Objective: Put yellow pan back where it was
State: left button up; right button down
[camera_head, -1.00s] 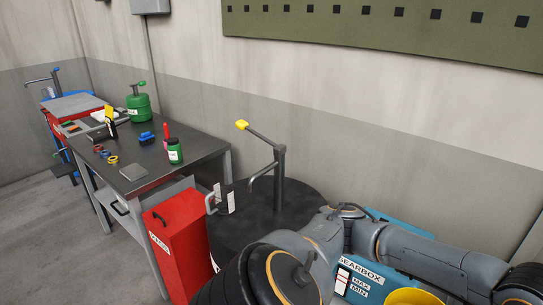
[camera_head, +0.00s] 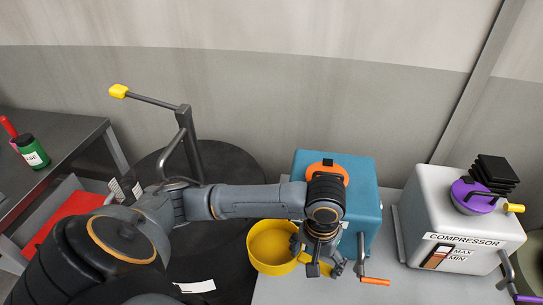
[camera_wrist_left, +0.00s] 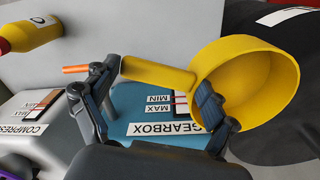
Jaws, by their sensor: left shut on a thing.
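The yellow pan (camera_head: 270,246) shows in the head view in front of the blue gearbox (camera_head: 365,215), over the edge of the grey table. My left gripper (camera_head: 318,262) is shut on the pan's handle. In the left wrist view the pan (camera_wrist_left: 245,85) is tilted with its bowl to the right, and its handle (camera_wrist_left: 158,73) lies across my left gripper (camera_wrist_left: 150,90). The bowl looks empty. I cannot tell from the views whether the pan touches the table. My right gripper is not in view.
The white compressor (camera_head: 455,235) stands right of the gearbox. An orange handle (camera_head: 375,281) sticks out at the gearbox. A round black drum top (camera_head: 225,165) with a yellow-tipped lever pump (camera_head: 185,130) is behind my arm. A dark table (camera_head: 50,150) is at the left.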

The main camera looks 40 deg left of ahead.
pick_arm(q)
jog(key=w+f+n, duration=0.1)
jog(key=w+f, duration=0.1)
jog(key=f, duration=0.4)
jog(key=w+f+n, duration=0.1)
jog(key=f+n, duration=0.1)
jog(key=f, duration=0.5)
jog(key=w+f+n+b, duration=0.1)
jog(key=w+f, duration=0.1)
jog(key=f, duration=0.4)
jog(key=shift+w+f, duration=0.3)
jog(key=shift+f, duration=0.1)
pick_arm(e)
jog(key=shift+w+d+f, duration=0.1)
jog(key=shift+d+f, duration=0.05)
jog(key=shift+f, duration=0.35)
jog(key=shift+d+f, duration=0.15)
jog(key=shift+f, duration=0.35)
pick_arm(q)
jog(key=shift+f, duration=0.15)
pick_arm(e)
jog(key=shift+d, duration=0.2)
pick_arm(q)
jog(key=o, duration=1.1)
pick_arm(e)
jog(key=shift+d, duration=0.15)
